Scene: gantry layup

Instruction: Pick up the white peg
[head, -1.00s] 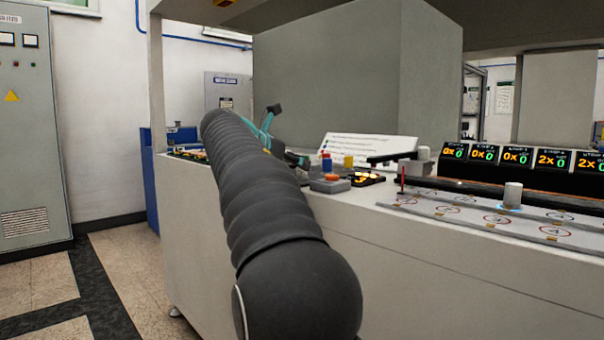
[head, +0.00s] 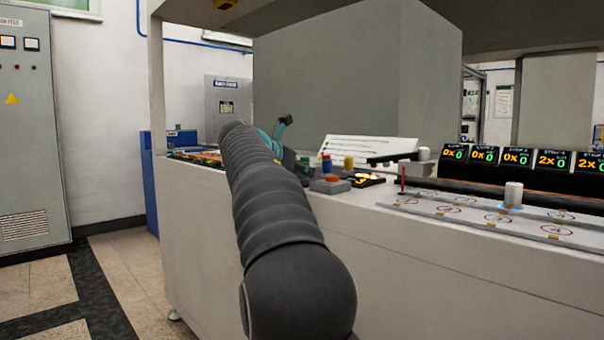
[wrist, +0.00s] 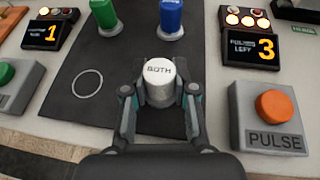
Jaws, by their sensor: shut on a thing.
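The white peg (wrist: 160,80), marked "BOTH" on its top, stands between the fingers of my gripper (wrist: 160,97) in the wrist view. The fingers are shut on it from left and right. It is over the dark mat (wrist: 120,95); I cannot tell whether its base touches the mat. In the head view my arm hides the peg and most of the gripper; a teal part of it (head: 280,130) shows past the arm.
A green peg (wrist: 104,14) and a blue peg (wrist: 171,18) stand behind on the mat. An orange PULSE button box (wrist: 270,115) is close at right, a green button box (wrist: 18,85) at left. Displays "1" (wrist: 50,32) and "3" (wrist: 250,47) flank the mat.

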